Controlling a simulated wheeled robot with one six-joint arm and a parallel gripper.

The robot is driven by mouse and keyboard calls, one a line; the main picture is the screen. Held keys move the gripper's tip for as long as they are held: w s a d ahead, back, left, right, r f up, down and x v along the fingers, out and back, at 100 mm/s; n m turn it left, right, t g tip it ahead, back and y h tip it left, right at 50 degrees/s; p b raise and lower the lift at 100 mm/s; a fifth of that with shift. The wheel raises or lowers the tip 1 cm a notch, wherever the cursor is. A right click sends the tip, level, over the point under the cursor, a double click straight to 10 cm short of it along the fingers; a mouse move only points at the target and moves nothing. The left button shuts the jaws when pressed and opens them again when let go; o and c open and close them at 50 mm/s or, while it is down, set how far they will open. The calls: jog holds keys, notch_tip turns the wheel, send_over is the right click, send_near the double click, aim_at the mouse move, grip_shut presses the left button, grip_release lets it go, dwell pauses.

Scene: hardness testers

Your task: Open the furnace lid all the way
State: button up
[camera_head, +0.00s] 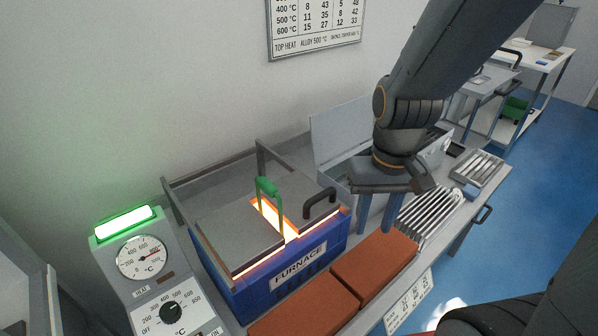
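The blue furnace (262,296), labelled FURNACE, stands on the bench left of my gripper. Grey lid panels cover its top: a left panel (232,232) and a right panel (297,183). A bright orange glow shows in a gap between them and along the front edge. A green handle (267,190) rises by the gap, and a dark handle (320,203) sits at the right edge. I cannot tell which panel the green handle belongs to. My gripper (377,228) points down to the right of the furnace, fingers apart, with nothing seen between them, clear of both handles.
Red-brown blocks (374,270) lie along the bench front. A rack of metal bars (436,211) is right of my gripper, and a grey box with a raised lid (340,132) is behind it. A control panel (158,285) with a lit green lamp stands left.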

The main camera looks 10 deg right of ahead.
jog(key=w+a+r+m+p, duration=0.2)
jog(key=w+r+m, duration=0.1)
jog(key=m+t+y+p, duration=0.1)
jog(key=m+t+p, duration=0.1)
jog(key=m+p, duration=0.35)
send_near(320, 195)
jog(key=m+b, duration=0.2)
jog(key=shift+x, duration=4)
grip_shut()
